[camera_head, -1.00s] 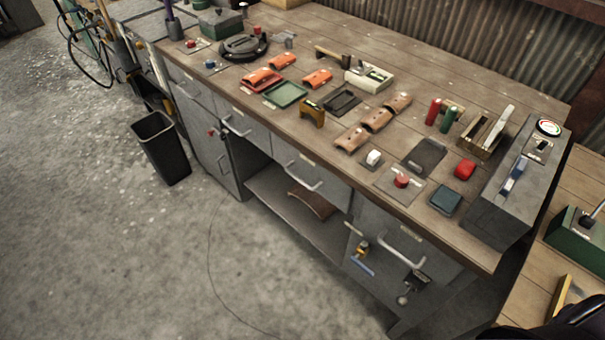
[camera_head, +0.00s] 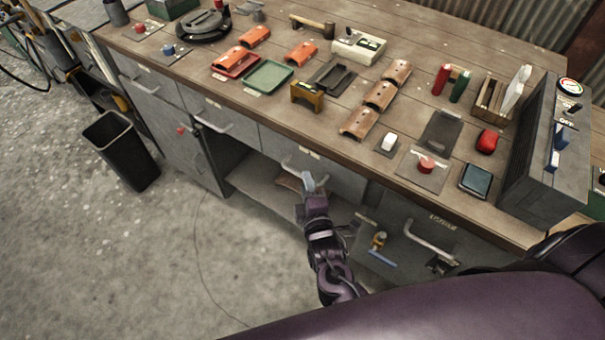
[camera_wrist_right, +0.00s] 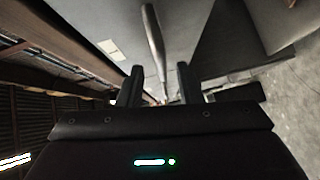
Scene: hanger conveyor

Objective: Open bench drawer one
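The bench has several grey drawers under its wooden top. The drawer (camera_head: 340,181) in front of me is shut; its pale bar handle (camera_head: 293,171) shows partly beside my right gripper (camera_head: 308,183). Their label numbers are too small to read, so I cannot tell which is drawer one. In the right wrist view the handle (camera_wrist_right: 153,40) runs between the two dark fingertips of my right gripper (camera_wrist_right: 160,74). The fingers stand apart, with visible room beside the bar; I see no clear grip. My left gripper is out of view.
Two more shut drawers (camera_head: 152,92) lie to the left. A lower cabinet front (camera_head: 390,225) with a handle is at the right. An open shelf (camera_head: 258,180) is below. A black bin (camera_head: 125,152) stands on the floor. Tools and parts cover the bench top (camera_head: 400,45).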

